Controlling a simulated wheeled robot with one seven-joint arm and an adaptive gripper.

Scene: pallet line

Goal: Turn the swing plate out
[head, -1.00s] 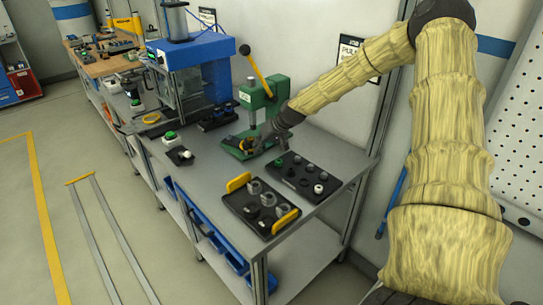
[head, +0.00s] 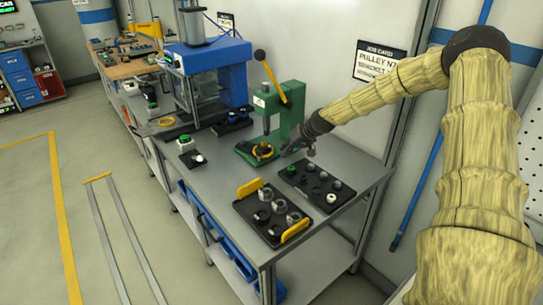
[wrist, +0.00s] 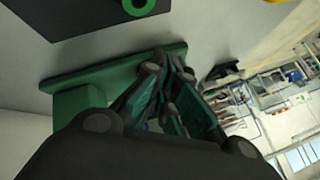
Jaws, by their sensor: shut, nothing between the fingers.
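The green hand press (head: 290,118) stands on the grey bench, its lever with a yellow grip and black knob raised. A round plate with a yellow-orange rim (head: 262,152), probably the swing plate, sits on the press's green base (head: 243,154), below the ram. The round plate cannot be made out in that view.
A dark tray of small parts (head: 293,181) lies right of the press. A tray with yellow handles (head: 240,205) lies in front. A blue machine (head: 229,70) stands to the left. The wall is close behind the press.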

